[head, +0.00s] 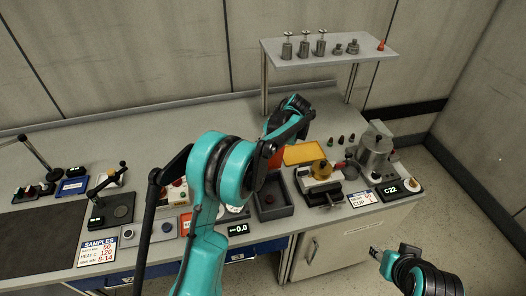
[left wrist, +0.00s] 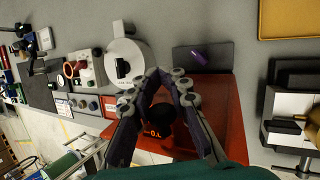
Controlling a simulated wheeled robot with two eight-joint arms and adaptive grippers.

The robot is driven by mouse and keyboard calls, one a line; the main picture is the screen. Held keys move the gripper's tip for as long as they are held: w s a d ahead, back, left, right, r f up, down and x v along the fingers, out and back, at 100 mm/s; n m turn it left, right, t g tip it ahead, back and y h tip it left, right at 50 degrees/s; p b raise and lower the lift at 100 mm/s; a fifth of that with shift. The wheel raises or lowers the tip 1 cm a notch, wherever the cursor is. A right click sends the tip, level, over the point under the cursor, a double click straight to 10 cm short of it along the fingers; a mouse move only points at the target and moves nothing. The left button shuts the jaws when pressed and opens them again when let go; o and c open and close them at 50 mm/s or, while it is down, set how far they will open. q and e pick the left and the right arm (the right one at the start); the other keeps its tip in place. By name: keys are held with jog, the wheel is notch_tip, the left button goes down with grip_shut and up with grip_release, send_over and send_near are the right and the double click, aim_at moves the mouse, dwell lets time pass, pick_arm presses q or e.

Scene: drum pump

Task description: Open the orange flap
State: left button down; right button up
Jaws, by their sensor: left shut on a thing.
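The orange flap (left wrist: 218,112) is a flat red-orange panel spread under my left gripper (left wrist: 158,76) in the left wrist view. A dark round knob (left wrist: 162,116) shows between the fingers, with orange lettering just below it. The fingers are closed in around it, and their tips nearly meet. In the head view a piece of the flap (head: 277,158) shows behind a dark open box (head: 272,203); my left arm hides the rest and most of that gripper. My right gripper (head: 376,252) hangs low at the right, away from the bench, and its opening is too small to judge.
A yellow tray (head: 304,154) and a grey vise-like device (head: 321,188) stand right of the flap. A raised shelf (head: 330,50) carries several metal weights. In the left wrist view a purple piece (left wrist: 199,58) lies near the flap.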

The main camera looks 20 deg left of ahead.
pick_arm(q)
jog(key=w+a, duration=0.1)
jog(key=w+a+f, duration=0.1)
jog(key=w, duration=0.1)
jog(key=shift+f, duration=0.15)
jog(key=shift+w, duration=0.1)
dwell(1.2)
jog(key=c, duration=1.5)
grip_release()
jog(key=shift+d, duration=0.15)
jog(key=shift+c, duration=0.2)
jog(key=v, duration=1.2)
jog(key=shift+w, duration=0.15)
jog(key=shift+d, duration=0.1)
